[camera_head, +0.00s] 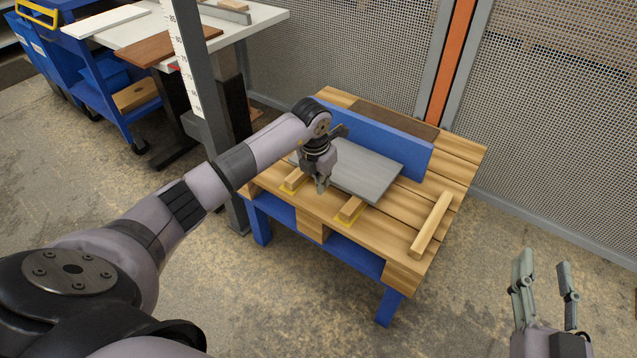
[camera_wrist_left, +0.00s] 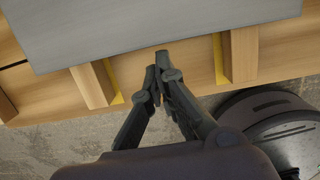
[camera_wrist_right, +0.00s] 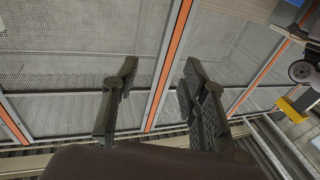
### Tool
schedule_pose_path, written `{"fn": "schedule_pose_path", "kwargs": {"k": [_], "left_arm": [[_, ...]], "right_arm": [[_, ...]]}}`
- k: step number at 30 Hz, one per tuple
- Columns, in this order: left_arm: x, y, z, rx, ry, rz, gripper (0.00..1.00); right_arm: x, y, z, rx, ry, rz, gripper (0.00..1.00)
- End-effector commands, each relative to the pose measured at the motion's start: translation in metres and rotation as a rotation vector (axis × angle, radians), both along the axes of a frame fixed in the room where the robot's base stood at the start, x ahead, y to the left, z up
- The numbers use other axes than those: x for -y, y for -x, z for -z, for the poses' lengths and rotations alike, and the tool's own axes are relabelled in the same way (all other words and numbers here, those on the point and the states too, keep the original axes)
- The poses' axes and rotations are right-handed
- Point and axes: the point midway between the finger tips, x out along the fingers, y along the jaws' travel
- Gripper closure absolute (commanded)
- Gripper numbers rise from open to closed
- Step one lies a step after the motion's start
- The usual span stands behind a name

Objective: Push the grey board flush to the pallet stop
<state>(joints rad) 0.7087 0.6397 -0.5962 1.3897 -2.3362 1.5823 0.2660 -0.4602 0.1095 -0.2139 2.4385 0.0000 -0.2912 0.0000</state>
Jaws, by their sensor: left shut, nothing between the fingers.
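The grey board (camera_head: 366,172) lies flat on two wooden bearers (camera_head: 351,208) with yellow marks on the pallet (camera_head: 395,215). The blue pallet stop (camera_head: 385,143) stands upright along the board's far side. The board's far edge is close to it, but I cannot tell whether they touch. My left gripper (camera_head: 322,188) is shut and empty, pointing down at the board's near edge, between the bearers. In the left wrist view its fingertips (camera_wrist_left: 159,68) are at or just short of the board's edge (camera_wrist_left: 150,30). My right gripper (camera_head: 543,280) is open and empty, off the pallet's right side.
A loose wooden strip (camera_head: 432,222) lies on the pallet's right part. A grey post with a scale (camera_head: 190,60) stands left of the pallet. A white table (camera_head: 250,20) with boards and a blue cart (camera_head: 95,85) are at the back left. A mesh fence (camera_head: 560,130) runs behind.

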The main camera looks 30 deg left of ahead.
Motion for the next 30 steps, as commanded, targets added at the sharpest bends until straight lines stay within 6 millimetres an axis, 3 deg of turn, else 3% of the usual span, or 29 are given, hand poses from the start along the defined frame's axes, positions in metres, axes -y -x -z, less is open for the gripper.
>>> {"fn": "schedule_pose_path", "kwargs": {"k": [30], "left_arm": [[-0.001, 0.012, -0.003, 0.006, 0.001, 0.001, 1.00]], "right_arm": [[0.008, 0.004, 0.044, -0.235, 0.061, 0.015, 0.60]]}}
